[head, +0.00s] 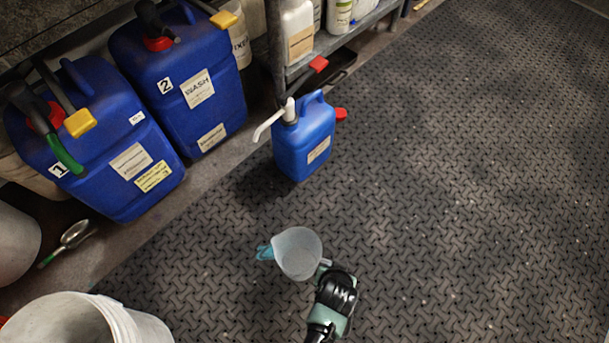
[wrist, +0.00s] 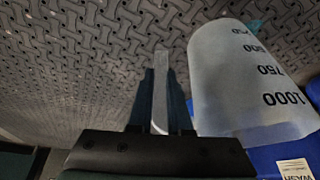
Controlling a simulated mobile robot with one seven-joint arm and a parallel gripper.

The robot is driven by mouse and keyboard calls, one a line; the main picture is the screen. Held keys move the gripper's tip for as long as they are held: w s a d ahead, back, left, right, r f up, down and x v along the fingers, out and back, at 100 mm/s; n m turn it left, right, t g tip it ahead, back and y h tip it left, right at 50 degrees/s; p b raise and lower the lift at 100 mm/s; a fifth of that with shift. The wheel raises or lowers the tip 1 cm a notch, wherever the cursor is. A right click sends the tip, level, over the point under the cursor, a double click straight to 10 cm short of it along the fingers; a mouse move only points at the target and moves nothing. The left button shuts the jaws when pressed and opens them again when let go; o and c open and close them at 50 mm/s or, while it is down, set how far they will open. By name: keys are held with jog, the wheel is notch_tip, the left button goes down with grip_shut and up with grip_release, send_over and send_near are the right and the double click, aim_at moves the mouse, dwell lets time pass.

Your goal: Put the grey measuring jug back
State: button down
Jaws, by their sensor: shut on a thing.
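The measuring jug (head: 298,253) is pale, translucent grey, with a teal part at its left side. It is in the lower middle of the head view, above the dark mat. My gripper (head: 324,268) is at its right side. In the wrist view, the jug (wrist: 240,85) fills the right side, with black marks such as 750 and 1000 that read upside down. My gripper there (wrist: 161,85) is shut on the jug's pale upright handle strip. The inside bottom of the jug is not clear.
Blue canisters labelled 1 (head: 100,150) and 2 (head: 190,90) stand at the upper left. A smaller blue pump can (head: 304,145) stands beyond the jug. A white bucket (head: 135,325) is at the lower left. A metal shelf (head: 345,40) is at the top. The mat (head: 480,190) is clear at right.

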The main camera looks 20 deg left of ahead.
aim_at(308, 260)
jog(key=shift+f+b, duration=3.8)
jog(key=shift+f, duration=1.35)
jog(key=c, duration=0.8)
grip_release()
jog(key=shift+c, duration=0.2)
